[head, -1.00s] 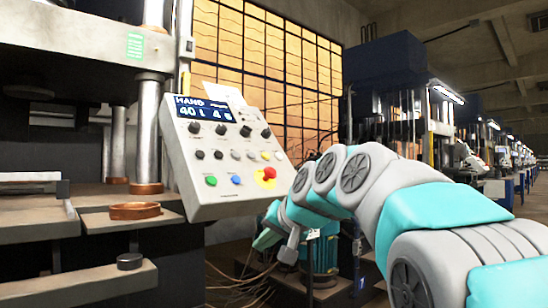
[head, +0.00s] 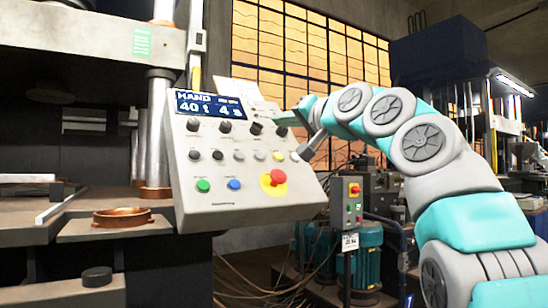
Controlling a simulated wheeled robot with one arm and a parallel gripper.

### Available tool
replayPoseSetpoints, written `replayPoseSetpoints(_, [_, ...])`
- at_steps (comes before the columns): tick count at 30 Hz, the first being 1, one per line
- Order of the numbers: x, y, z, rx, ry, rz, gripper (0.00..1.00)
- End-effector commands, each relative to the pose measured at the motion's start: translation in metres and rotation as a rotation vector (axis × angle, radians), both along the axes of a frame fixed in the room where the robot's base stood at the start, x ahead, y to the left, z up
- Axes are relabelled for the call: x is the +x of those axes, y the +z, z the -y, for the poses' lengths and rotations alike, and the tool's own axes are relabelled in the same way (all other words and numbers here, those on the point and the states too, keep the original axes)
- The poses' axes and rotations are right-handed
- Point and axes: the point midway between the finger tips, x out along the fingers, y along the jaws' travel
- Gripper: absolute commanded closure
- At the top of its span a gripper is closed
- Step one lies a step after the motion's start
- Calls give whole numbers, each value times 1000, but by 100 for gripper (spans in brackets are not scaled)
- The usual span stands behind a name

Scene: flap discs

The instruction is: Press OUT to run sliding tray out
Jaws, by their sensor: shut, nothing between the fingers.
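A tilted grey control panel (head: 250,195) stands at centre left. Its display (head: 210,105) reads HAND, 40 t and 4 s. Below are black knobs, a row of small black, grey and yellow buttons (head: 278,156), a green button (head: 203,186), a blue button (head: 234,184) and a red mushroom button (head: 274,178) on yellow. The labels are too small to read, so I cannot tell which is OUT. My gripper (head: 298,154) is shut and empty at the panel's upper right edge; contact is unclear. The plate at left (head: 75,231), possibly the sliding tray, carries a copper ring (head: 123,217).
The press column (head: 157,125) stands behind the panel at left. A small red-topped control box (head: 352,200) and blue-green motors (head: 362,262) with loose cables are below right. A yellow-paned window wall and more machines fill the background.

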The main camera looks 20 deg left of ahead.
Motion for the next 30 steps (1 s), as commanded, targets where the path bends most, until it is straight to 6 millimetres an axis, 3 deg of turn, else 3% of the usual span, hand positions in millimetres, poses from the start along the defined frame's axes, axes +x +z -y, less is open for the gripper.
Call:
replayPoseSetpoints(16, [3, -3, -3, 1, 1, 2, 100])
replayPoseSetpoints(30, [28, -37, -33, 1, 0, 1, 100])
